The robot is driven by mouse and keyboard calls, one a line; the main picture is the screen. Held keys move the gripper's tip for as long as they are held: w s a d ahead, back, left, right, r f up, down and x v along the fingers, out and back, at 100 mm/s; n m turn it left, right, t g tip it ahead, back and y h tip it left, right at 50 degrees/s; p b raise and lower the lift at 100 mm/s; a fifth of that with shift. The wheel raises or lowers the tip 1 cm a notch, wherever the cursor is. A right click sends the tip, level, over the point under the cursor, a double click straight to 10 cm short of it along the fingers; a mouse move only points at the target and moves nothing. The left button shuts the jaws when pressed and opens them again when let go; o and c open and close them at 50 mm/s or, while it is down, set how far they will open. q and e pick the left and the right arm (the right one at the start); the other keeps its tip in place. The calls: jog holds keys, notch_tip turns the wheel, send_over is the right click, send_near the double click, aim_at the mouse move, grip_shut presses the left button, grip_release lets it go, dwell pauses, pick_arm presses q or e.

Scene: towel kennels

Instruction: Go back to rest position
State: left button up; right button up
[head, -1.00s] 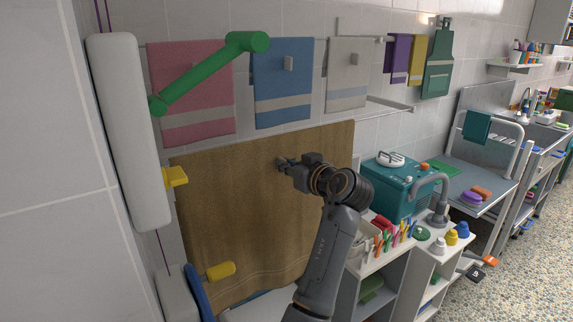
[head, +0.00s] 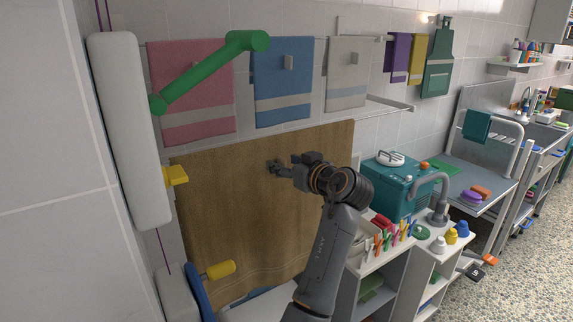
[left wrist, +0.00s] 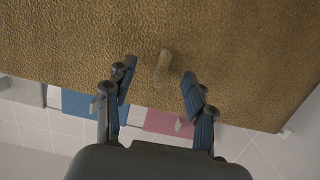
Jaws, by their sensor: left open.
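A large brown towel (head: 235,215) hangs flat against the tiled wall, below the pink, blue and grey towels. My left gripper (head: 276,167) is in front of its upper middle part in the head view. In the left wrist view the left gripper (left wrist: 157,84) has its two fingers spread wide. Between and beyond them a small brown tab or peg (left wrist: 163,65) stands out from the brown towel (left wrist: 230,50). Nothing is seen held in the fingers; contact with the tab cannot be told. My right gripper is not in view.
A pink towel (head: 192,85), blue towel (head: 282,75) and grey towel (head: 347,72) hang above. A white column with a green arm (head: 205,75) and yellow knob (head: 220,270) stands left. A teal box (head: 395,185) and clothes pegs on a shelf unit stand right.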

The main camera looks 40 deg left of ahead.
pick_arm(q)
jog(key=f+b+v, duration=0.1)
jog(key=v, duration=0.8)
jog(key=shift+f, duration=0.25)
dwell(0.4)
